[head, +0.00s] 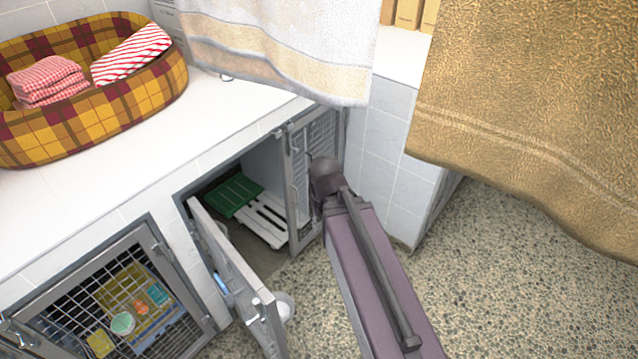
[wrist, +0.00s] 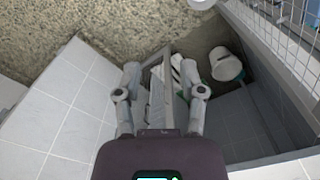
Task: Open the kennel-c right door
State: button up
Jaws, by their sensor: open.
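The kennel with its left door open stands under the white counter in the head view. Its right door (head: 316,135) is a grey metal frame with mesh, upright at the right of the opening. It looks shut or nearly so, but I cannot tell exactly. A slim vertical handle (head: 296,190) shows near its left edge. My gripper (wrist: 163,78) is open, with its two fingers apart around a pale grey bar or frame edge in the wrist view; contact is not clear. In the head view my own arm hides the fingers and the door's lower right part.
The open left door (head: 238,275) sticks out over the speckled floor (head: 520,240), left of my arm. Green and white slatted boards (head: 262,222) lie inside. A closed mesh door (head: 120,300) is at lower left. Towels (head: 530,110) hang above. Tiled wall (head: 392,150) stands right.

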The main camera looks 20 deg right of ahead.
jog(key=w+a+f+n+t+y+b, duration=0.2)
jog(key=w+f+n+t+y+b, duration=0.15)
jog(key=w+f+b, duration=0.85)
jog(key=w+a+f+n+t+y+b, duration=0.3)
jog(key=w+f+b, duration=0.45)
jog(key=b, duration=0.85)
jog(key=w+d+f+m+t+y+b, duration=0.1)
jog(key=w+d+f+t+b, duration=0.9)
jog(key=b, duration=1.5)
jog(key=w+d+f, duration=0.1)
jog(key=w+f, duration=0.2)
jog(key=f, duration=0.2)
jog(key=shift+d, duration=0.2)
jog(key=shift+w+m, duration=0.15)
jog(key=shift+m, duration=0.1)
jog(key=x, duration=1.3)
jog(key=shift+w+a+f, duration=0.1)
jog(key=shift+w+a, duration=0.1)
jog(key=shift+w, duration=0.1)
grip_shut()
